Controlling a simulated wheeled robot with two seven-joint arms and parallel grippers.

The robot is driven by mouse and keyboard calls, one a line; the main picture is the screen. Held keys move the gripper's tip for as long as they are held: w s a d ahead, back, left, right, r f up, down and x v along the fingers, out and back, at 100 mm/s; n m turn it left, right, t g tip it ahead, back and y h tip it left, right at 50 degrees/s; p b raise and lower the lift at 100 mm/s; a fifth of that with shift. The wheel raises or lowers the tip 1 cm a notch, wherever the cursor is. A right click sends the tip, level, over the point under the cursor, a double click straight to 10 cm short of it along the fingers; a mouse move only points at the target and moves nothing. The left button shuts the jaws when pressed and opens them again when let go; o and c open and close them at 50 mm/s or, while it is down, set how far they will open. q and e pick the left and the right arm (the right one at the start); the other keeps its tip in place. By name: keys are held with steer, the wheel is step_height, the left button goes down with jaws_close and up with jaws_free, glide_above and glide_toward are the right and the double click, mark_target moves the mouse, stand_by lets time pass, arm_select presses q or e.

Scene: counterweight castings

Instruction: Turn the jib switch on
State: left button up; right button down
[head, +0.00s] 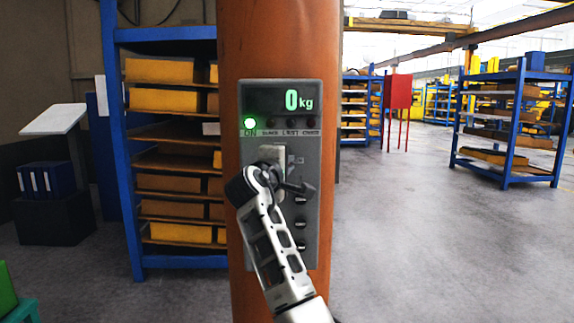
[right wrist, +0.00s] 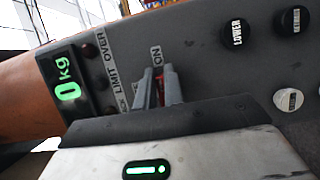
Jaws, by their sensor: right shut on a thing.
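The grey control panel (head: 310,180) is fixed to an orange column. Its display (head: 290,101) reads 0 kg in green, and the green lamp (head: 250,122) above the ON label is lit. My right gripper (head: 272,172) is at the light switch plate (head: 272,152) on the panel and hides much of it. In the right wrist view its two fingers (right wrist: 156,88) are shut on the jib switch beside the ON label (right wrist: 155,56). Red shows at the fingers; the switch itself is mostly hidden, so its exact tilt cannot be told. My left gripper is not in view.
Black LOWER button (right wrist: 235,32) and another black button (right wrist: 292,20) are close to my right gripper, with a pale round knob (right wrist: 289,99). A blue shelf (head: 125,150) with yellow castings stands left of the orange column (head: 290,35). The floor at right (head: 430,240) is clear.

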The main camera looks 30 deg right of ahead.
steer(key=shift+f, duration=0.1)
steer(key=c, duration=1.5)
jaws_free()
steer(key=shift+a, duration=0.15)
steer(key=b+v, duration=0.3)
steer(key=v, duration=1.2)
steer(key=shift+s+a, duration=0.3)
